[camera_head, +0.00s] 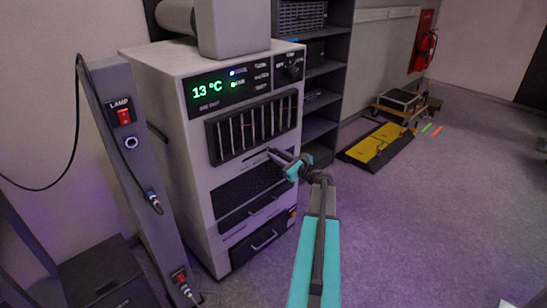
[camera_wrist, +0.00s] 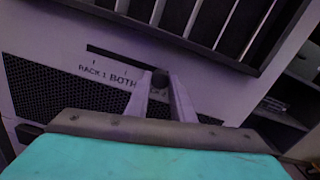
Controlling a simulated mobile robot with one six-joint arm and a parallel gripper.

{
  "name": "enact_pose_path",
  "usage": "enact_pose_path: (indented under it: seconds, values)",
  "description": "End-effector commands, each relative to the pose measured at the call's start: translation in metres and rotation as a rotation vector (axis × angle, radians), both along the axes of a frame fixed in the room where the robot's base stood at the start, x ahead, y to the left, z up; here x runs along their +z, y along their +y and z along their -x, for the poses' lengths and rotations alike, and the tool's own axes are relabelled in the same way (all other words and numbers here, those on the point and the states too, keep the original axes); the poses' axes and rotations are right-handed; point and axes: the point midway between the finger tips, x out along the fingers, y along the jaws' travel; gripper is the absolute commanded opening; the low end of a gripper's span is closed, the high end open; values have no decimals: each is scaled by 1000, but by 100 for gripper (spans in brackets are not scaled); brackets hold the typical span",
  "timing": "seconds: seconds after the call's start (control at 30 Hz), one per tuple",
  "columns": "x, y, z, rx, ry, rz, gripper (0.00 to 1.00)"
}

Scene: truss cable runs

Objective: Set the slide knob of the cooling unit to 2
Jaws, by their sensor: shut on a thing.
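The cooling unit (camera_head: 205,150) is a tall pale cabinet with a green "13 °C" display. Its slide slot (camera_wrist: 108,53) runs under the vent slats, with "RACK 1" and "BOTH" printed below it in the wrist view. My gripper (camera_wrist: 159,82) is shut on the dark, round slide knob (camera_wrist: 160,76), which is to the right of "BOTH", toward the slot's right end. Another mark between my fingers is mostly hidden and hard to read. In the head view my gripper (camera_head: 271,153) reaches the front panel just below the vent; the knob is too small to make out there.
A grey post (camera_head: 130,150) with a red lamp switch and cable stands left of the unit. A dark shelf (camera_head: 322,80) stands to its right. A yellow-black ramp (camera_head: 380,145) lies farther back right. The floor at right is mostly clear.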

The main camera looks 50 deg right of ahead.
Motion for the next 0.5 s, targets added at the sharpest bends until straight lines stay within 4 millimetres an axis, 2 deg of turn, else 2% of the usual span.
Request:
enact_pose_path:
  seconds: [0.03, 0.33, 0.37, 0.43, 0.5]
  values:
    - [0, -5, 1, -7, 0, 0, 0]
    - [1, -7, 2, -13, -2, -1, 0]
    - [1, -8, 2, -13, -2, -1, 26]
    - [1, -7, 2, -13, -2, 0, 38]
    - [1, -7, 2, -11, -1, 0, 40]
